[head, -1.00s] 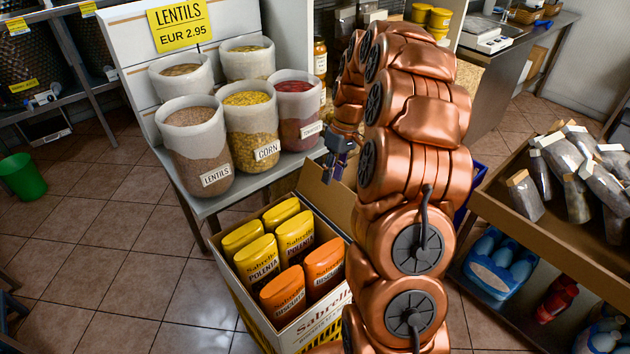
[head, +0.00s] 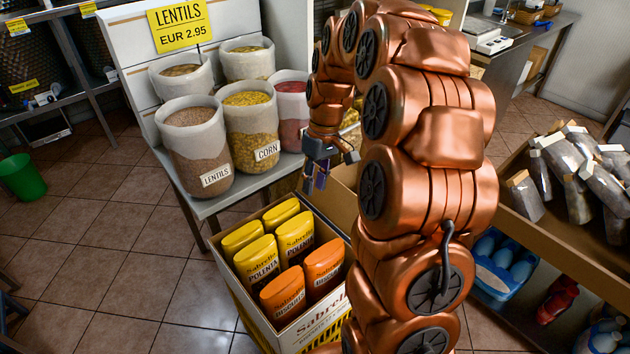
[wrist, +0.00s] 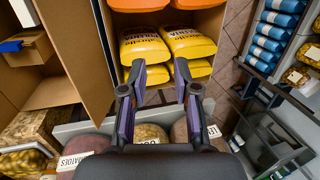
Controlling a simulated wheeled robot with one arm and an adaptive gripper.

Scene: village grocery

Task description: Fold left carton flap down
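An open carton (head: 318,322) with a white printed front stands at the lower middle of the head view. It holds yellow Polenta packs (head: 262,258) and orange packs (head: 284,292). A brown cardboard flap (head: 341,205) stands raised at its far right side, partly hidden by my arm. My gripper (head: 317,178) is above the carton's far edge, beside this flap. In the wrist view my gripper (wrist: 159,93) is open and empty, its fingers apart before the yellow packs (wrist: 142,46). Brown cardboard (wrist: 80,45) rises left of the packs. I cannot tell whether the fingers touch anything.
A grey table with tubs of lentils (head: 194,145) and corn (head: 250,130) stands just behind the carton. A shelf with bags (head: 570,165) and blue bottles (head: 503,265) is at the right.

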